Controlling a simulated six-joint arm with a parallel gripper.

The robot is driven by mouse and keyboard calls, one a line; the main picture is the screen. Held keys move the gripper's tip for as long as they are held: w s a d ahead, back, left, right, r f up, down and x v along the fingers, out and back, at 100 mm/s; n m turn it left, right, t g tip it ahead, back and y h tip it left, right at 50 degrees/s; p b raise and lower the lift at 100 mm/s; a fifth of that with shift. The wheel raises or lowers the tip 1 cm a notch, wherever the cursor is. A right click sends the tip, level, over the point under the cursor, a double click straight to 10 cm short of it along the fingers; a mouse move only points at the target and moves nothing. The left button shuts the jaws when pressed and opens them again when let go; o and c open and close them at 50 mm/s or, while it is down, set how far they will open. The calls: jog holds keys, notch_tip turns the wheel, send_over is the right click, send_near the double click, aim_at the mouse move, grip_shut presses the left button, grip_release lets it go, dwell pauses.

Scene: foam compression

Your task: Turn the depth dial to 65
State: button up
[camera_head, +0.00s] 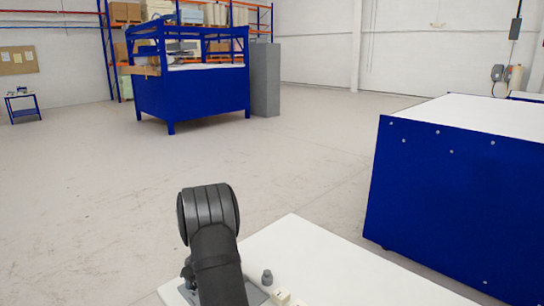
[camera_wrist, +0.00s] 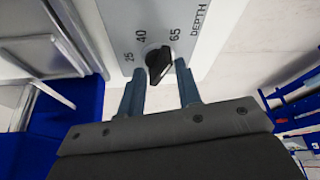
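The depth dial (camera_wrist: 158,60) is a small black knob on a light panel (camera_wrist: 205,55) in the wrist view. The panel is marked 25, 40, 65 and DEPTH around and beside the dial. The knob's ridge slants toward the upper right, roughly toward the 65 side; I cannot tell the exact reading. My gripper (camera_wrist: 160,74) is open, with one finger to the left and one to the right of the dial. Gaps show between the fingers and the knob, and nothing is held. The dial and my gripper are not visible in the head view.
In the wrist view, blue frame parts (camera_wrist: 75,115) lie left and a blue rack (camera_wrist: 295,110) right. In the head view, a blue cabinet (camera_head: 450,190) with a white top stands right, a blue workbench (camera_head: 195,95) at the back. Open floor (camera_head: 110,200) lies between.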

dwell(0.3)
jog(key=s+d+r+m+t+h, duration=0.1)
jog(key=s+r+m, duration=0.25)
jog(key=r, duration=0.45)
jog(key=s+d+r+m+t+h, duration=0.1)
jog(key=s+r+m, duration=0.25)
jog(key=r, duration=0.45)
jog(key=x, duration=1.7)
jog(key=shift+w+d+f, duration=0.2)
jog(key=shift+w+d, duration=0.1)
